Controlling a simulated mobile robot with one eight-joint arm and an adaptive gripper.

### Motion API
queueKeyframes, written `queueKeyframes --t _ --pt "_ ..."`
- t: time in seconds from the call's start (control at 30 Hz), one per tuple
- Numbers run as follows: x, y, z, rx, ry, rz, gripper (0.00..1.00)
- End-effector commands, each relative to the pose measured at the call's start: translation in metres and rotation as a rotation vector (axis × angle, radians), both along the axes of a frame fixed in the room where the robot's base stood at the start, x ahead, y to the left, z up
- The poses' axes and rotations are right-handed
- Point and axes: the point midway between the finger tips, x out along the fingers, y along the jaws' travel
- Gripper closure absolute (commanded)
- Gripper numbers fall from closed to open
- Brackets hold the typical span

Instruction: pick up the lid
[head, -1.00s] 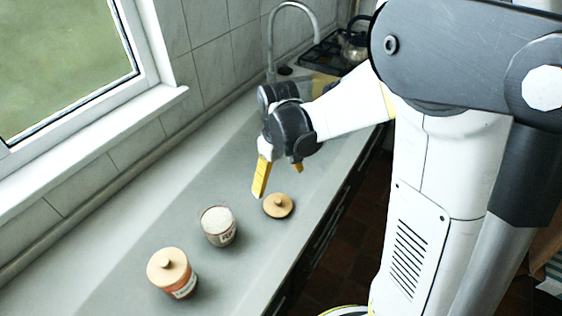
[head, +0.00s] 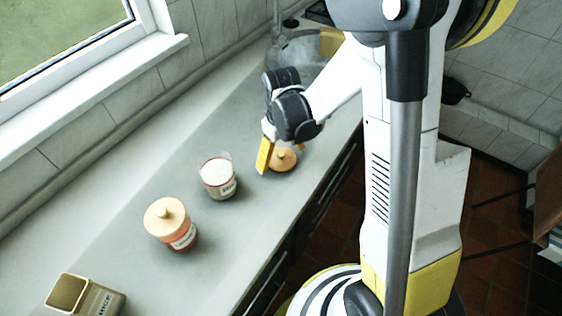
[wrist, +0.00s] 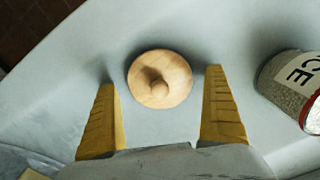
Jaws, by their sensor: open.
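The lid (head: 284,160) is a round, light wooden disc with a knob on top. It lies flat on the grey counter, knob up. In the wrist view the lid (wrist: 160,79) is ahead of and between the lines of the two yellow fingers, apart from both. My gripper (head: 270,153) is open and empty, low over the counter at the lid. In the wrist view my gripper (wrist: 163,82) has its fingertips to either side of the lid's near part. In the head view one finger and the wrist hide part of the lid's surroundings.
An open glass jar (head: 219,177) with white contents and a label stands left of the lid. It also shows in the wrist view (wrist: 289,84). A reddish jar with a wooden lid (head: 170,225) and an open square tin (head: 88,296) stand nearer. The counter's front edge is close to the lid.

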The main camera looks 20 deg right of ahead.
Motion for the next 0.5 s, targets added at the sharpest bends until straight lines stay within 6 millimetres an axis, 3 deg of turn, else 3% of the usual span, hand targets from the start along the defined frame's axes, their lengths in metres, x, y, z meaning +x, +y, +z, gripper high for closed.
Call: queueKeyframes --t 0.13,0.17,0.3,0.33,0.5 --pt "-0.0001 0.0 0.0014 0.0 0.0 0.0 0.0" --pt "-0.0001 0.0 0.0014 0.0 0.0 0.0 0.06" --pt "-0.0001 0.0 0.0015 0.0 0.0 0.0 0.49" --pt "-0.0001 -0.0001 0.0015 0.0 0.0 0.0 0.55" --pt "-0.0001 -0.0001 0.0014 0.0 0.0 0.0 0.56"
